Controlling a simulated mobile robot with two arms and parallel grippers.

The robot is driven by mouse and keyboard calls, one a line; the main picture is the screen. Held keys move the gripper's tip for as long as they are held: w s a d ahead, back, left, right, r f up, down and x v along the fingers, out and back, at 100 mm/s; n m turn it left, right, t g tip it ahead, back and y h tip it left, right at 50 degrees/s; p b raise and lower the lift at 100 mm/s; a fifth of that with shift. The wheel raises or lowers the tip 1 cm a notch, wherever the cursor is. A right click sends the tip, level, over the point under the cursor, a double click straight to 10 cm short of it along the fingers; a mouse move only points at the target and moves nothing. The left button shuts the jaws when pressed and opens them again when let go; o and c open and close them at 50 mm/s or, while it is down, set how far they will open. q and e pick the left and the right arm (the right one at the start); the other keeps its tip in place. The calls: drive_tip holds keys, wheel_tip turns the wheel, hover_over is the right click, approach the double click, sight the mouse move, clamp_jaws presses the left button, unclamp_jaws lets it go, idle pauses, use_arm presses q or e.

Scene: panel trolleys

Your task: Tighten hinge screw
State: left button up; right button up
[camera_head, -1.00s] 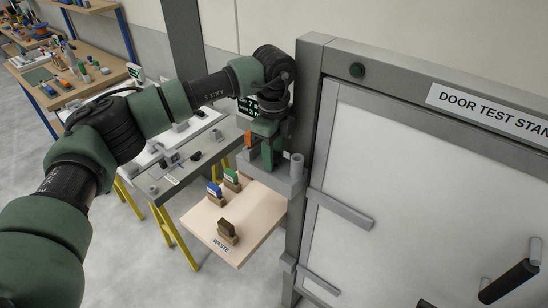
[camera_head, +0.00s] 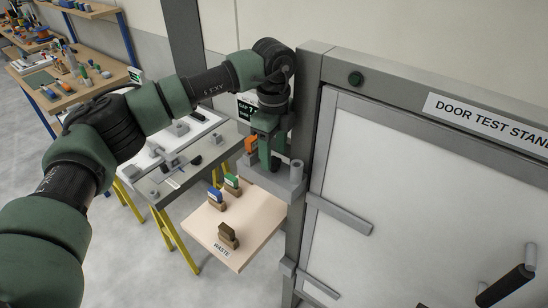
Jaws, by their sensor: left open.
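The door test stand has a grey frame post (camera_head: 307,165) on the left and a pale door panel (camera_head: 430,190). My left arm reaches across from the left, and its green left gripper (camera_head: 268,163) points down at the small grey holder (camera_head: 277,184) on the post's left side. The gripper is open, with its fingers close to the holder; whether they touch anything there cannot be told. An orange item (camera_head: 250,144) stands beside the fingers. No hinge screw can be made out. My right gripper is out of view.
A grey trolley table (camera_head: 172,195) stands behind. A dark door handle (camera_head: 506,287) sticks out at lower right.

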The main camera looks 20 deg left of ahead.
sight(273, 161)
use_arm(q)
wheel_tip(273, 161, up, 7)
drive_tip(key=shift+p, duration=0.9)
drive_tip(key=shift+f, duration=0.1)
